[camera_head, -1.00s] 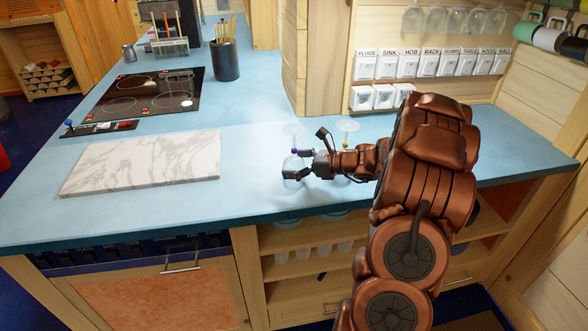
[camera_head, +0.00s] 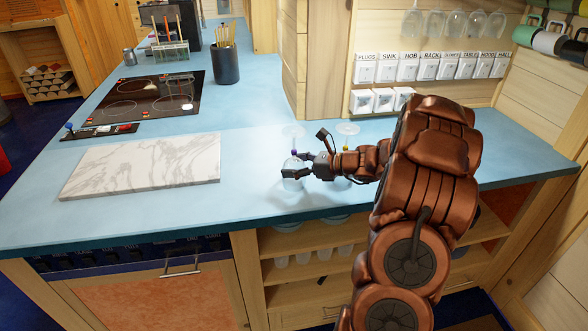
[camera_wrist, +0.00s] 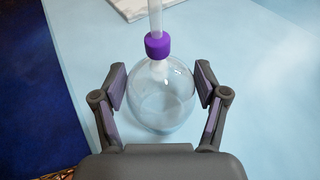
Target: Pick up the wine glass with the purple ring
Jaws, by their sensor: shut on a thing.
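The wine glass with the purple ring (camera_wrist: 160,98) stands upside down on the blue counter, bowl below and stem up. Its purple ring sits on the stem just above the bowl in the wrist view. It also shows in the head view (camera_head: 291,183), partly hidden by the fingers, with its clear foot on top. My gripper (camera_wrist: 161,80) is shut on the bowl, one finger on each side; it also shows in the head view (camera_head: 297,166). A second upside-down glass (camera_head: 347,128) with a yellow ring stands just right, mostly hidden behind my gripper and arm.
A white marble board (camera_head: 140,165) lies left on the counter (camera_head: 250,200). A black hob (camera_head: 150,98) and a dark utensil pot (camera_head: 225,66) are farther back. Switches line the back wall, with several glasses hanging above. The counter's front edge is close.

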